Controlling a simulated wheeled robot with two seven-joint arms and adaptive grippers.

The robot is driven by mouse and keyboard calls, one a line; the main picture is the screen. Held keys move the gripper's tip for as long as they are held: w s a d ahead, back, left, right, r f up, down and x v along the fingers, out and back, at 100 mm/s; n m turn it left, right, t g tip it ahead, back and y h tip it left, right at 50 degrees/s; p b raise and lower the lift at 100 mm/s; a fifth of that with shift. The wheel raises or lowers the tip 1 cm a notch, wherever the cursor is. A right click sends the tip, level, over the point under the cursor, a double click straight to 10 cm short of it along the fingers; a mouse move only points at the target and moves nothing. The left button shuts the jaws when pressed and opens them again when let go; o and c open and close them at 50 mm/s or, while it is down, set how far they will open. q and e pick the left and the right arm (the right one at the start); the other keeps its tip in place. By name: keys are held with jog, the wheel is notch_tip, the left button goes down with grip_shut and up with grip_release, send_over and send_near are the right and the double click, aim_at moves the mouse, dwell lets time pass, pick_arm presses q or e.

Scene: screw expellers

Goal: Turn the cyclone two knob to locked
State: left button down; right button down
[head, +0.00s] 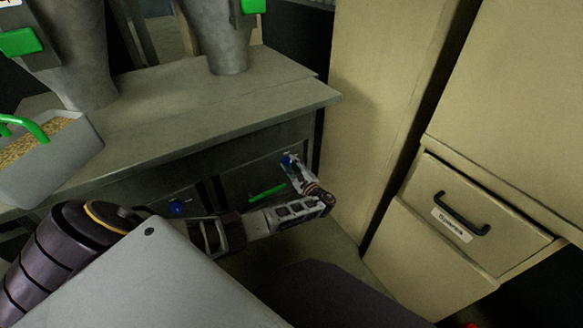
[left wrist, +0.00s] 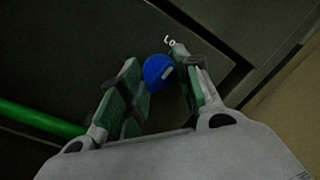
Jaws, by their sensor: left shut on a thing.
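A round blue knob (head: 287,159) with a pale mark sits on the dark cabinet front under the counter. In the left wrist view the blue knob (left wrist: 157,70) is between the two green-padded fingers of my left gripper (left wrist: 158,75). In the head view my left gripper (head: 293,170) reaches up to the knob and partly covers it; its fingers are shut on the knob. White lettering starting "Lo" (left wrist: 169,41) shows beside the knob, the rest hidden by a finger. A second blue knob (head: 177,207) is farther left on the front. My right gripper is not in view.
A green handle (head: 267,193) is on the cabinet front, left of the gripper. The grey counter (head: 200,110) overhangs above. A grey bin (head: 60,160) of grains stands at left. A beige cabinet (head: 375,100) is close on the right, with a labelled drawer (head: 480,215) beyond.

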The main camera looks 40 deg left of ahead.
pick_arm(q)
jog(key=shift+s+f+n+b, duration=0.15)
jog(key=shift+n+b, duration=0.3)
jog(key=shift+n, duration=0.65)
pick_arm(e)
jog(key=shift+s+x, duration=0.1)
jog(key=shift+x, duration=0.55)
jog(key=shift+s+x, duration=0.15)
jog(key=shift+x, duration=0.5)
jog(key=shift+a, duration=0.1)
pick_arm(q)
jog(key=c, duration=1)
grip_release()
jog(key=shift+a, duration=0.1)
jog(key=shift+d, duration=0.2)
jog(key=shift+s+d, duration=0.1)
jog(key=shift+d, duration=0.4)
jog(key=v, duration=1)
jog(key=shift+d, duration=0.3)
